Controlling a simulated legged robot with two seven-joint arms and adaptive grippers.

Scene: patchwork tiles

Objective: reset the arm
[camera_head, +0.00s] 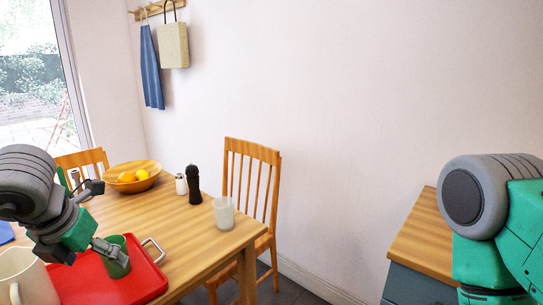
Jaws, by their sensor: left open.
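My left gripper (97,252) is at the lower left, low over the red tray (142,281) on the wooden table. It is open. One grey finger overlaps the green cup (119,266) in the picture; I cannot tell whether it touches it. The cup stands upright on the tray. My left arm comes in from the left edge and hides part of the table. Of my right arm only large grey and green links show at the right edge; its gripper is out of view.
A cream pitcher (30,281) is at the lower left corner. A fruit bowl (148,178), a white shaker (181,184), a dark pepper mill (195,188) and a glass (223,214) stand on the table (180,238). A chair (252,180) is behind. A wooden-topped cabinet (422,240) stands right.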

